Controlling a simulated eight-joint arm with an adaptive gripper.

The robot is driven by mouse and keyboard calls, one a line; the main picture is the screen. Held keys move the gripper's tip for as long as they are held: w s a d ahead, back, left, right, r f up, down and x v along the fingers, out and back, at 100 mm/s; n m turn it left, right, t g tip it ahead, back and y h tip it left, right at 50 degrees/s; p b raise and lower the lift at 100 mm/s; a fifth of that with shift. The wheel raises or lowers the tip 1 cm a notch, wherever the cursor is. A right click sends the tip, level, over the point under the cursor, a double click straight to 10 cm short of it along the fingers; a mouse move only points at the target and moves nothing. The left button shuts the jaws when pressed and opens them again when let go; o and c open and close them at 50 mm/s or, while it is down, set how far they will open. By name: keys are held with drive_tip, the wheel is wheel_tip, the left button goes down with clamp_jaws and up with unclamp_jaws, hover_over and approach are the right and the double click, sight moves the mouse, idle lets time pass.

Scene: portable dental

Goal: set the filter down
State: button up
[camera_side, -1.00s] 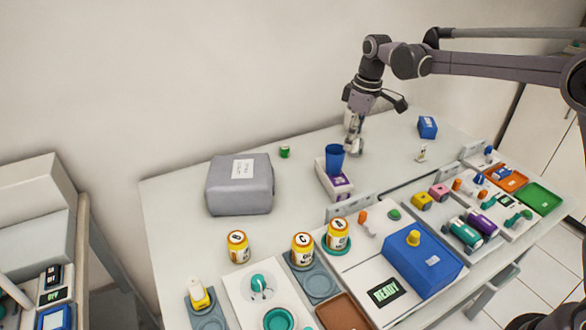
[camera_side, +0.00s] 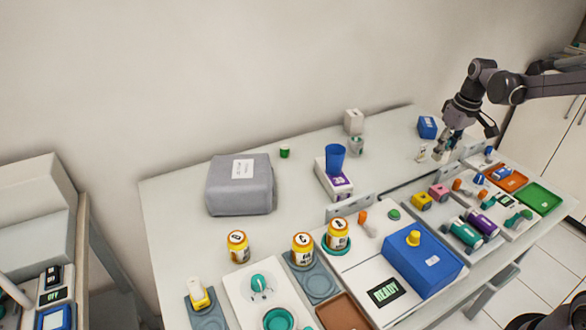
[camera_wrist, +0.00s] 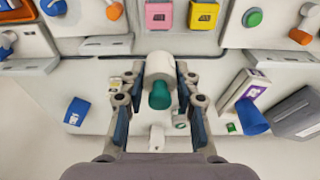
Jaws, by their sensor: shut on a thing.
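My gripper (camera_side: 441,154) is at the right rear of the table in the side view, pointing down near the back edge of the equipment row. In the wrist view my gripper (camera_wrist: 160,84) has its two fingers on either side of a white cylinder with a teal end, which I take to be the filter (camera_wrist: 160,66). The fingers are shut on it. In the side view the filter is too small and too covered by the fingers to make out clearly.
A small pale bottle (camera_side: 422,153) and a blue box (camera_side: 427,127) stand close to my gripper. An orange tray (camera_side: 513,181) and green tray (camera_side: 540,198) lie right.

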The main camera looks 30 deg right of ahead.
drive_tip(key=shift+f, duration=0.85)
hover_over(388, 188)
drive_tip(key=f, duration=0.7)
drive_tip(key=shift+s+d, duration=0.1)
drive_tip(key=shift+s, duration=0.15)
drive_tip(key=shift+w+f, duration=0.1)
drive_tip(key=shift+f, duration=2)
drive_tip(key=shift+f, duration=0.2)
drive_tip(key=o, duration=0.8)
drive_tip(key=shift+o, duration=0.2)
drive_tip(key=shift+r, duration=0.1)
